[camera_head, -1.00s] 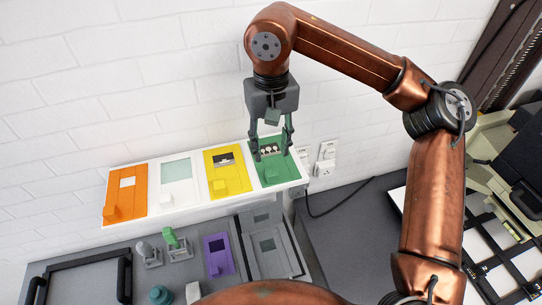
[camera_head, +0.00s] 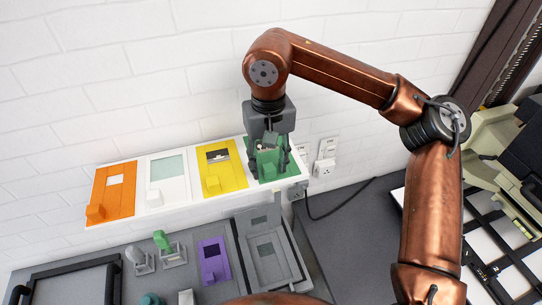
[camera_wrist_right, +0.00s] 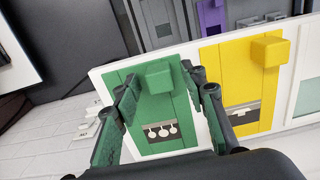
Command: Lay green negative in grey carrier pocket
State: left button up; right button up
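The green negative (camera_head: 292,171) lies at the right end of a white ledge, and its raised block (camera_wrist_right: 160,75) and small window show in the right wrist view. My right gripper (camera_head: 268,172) is low over it, pointing down. In the right wrist view the fingers of my right gripper (camera_wrist_right: 160,82) are apart, one on each side of the block, with gaps visible. The grey carrier (camera_head: 251,270) lies open on the grey counter below the ledge, its pocket (camera_head: 267,250) empty. My left gripper is not in view.
Yellow (camera_head: 233,180), white (camera_head: 182,191) and orange (camera_head: 119,202) plates stand left of the green one. A purple plate (camera_head: 209,270) lies beside the carrier. A wall socket (camera_head: 325,165) and black cable are at right. The counter right of the carrier is clear.

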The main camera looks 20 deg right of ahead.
pick_arm(q)
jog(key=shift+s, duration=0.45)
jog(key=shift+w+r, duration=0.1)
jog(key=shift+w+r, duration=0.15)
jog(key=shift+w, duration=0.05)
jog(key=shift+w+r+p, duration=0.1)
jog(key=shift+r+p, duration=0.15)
jog(key=shift+p, duration=0.2)
pick_arm(e)
jog(key=shift+c, duration=0.4)
grip_shut()
